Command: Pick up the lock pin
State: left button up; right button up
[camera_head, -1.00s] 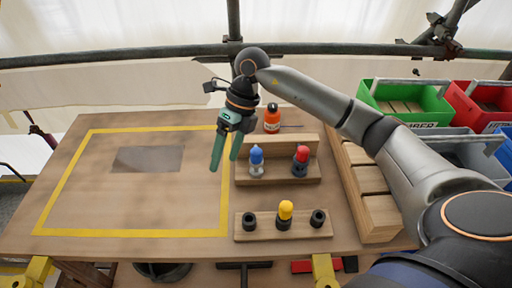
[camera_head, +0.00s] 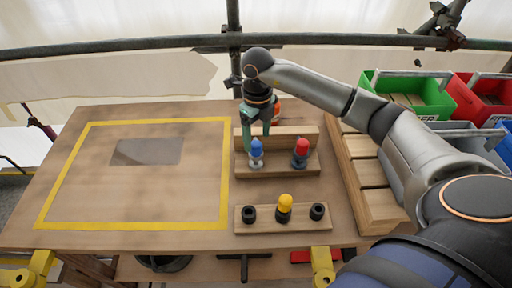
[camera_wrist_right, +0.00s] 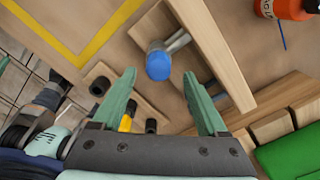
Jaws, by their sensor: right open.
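Three pin-like pieces stand on wooden racks; I cannot tell by looks which is the lock pin. A blue-topped piece (camera_head: 256,148) with a grey lower part stands at the left of the rear rack. It also shows in the right wrist view (camera_wrist_right: 158,64). A red-topped piece (camera_head: 301,148) stands to its right. A yellow-topped piece (camera_head: 285,202) stands in the front rack's middle. My right gripper (camera_head: 257,137) is open and empty, pointing down just above and behind the blue top. In the wrist view, the blue top lies between and beyond the fingertips. My left gripper is not in view.
The front rack (camera_head: 263,227) has a black socket (camera_head: 249,214) and another (camera_head: 317,211) at its ends. An orange bottle (camera_wrist_right: 287,8) stands behind the rear rack (camera_head: 278,172). Wooden blocks (camera_head: 375,209) lie right. The yellow-taped area (camera_head: 150,195) left is mostly clear.

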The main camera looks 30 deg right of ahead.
aim_at(256, 143)
notch_tip(256, 143, down, 3)
jog(key=shift+a+f, duration=0.15)
jog(key=shift+c, duration=0.2)
grip_shut()
dwell(0.4)
